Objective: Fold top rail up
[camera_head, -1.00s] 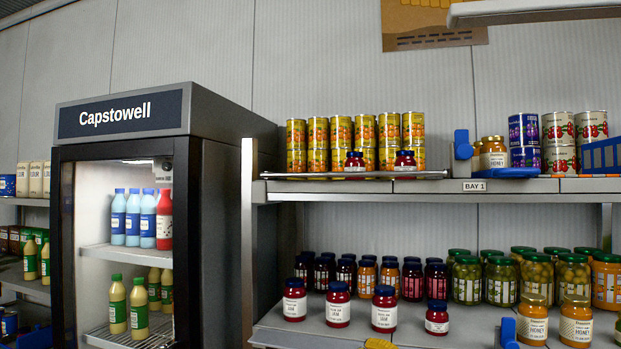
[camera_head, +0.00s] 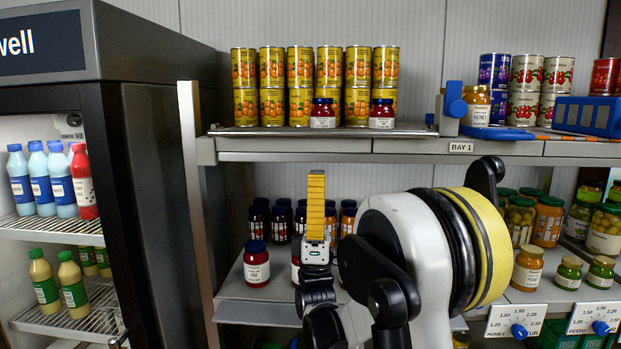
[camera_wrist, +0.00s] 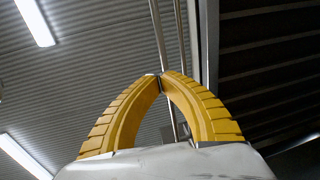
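The top rail (camera_head: 322,132) is a thin grey metal strip lying low along the front edge of the upper shelf, in front of the orange-labelled cans. My gripper (camera_head: 316,176) has yellow fingers pointing up. In the head view it is in front of the shelving, with its tips just below the upper shelf's edge. In the wrist view its fingertips (camera_wrist: 162,76) meet with nothing seen between them. I see no contact between gripper and rail.
Two dark-red jars (camera_head: 322,113) stand just behind the rail. A blue clip (camera_head: 455,100) stands at the rail's right end. The upper shelf edge (camera_head: 370,146) overhangs the lower jars. A fridge (camera_head: 140,180) stands at left. The wrist view shows ceiling lights (camera_wrist: 36,22) and thin rods (camera_wrist: 160,35).

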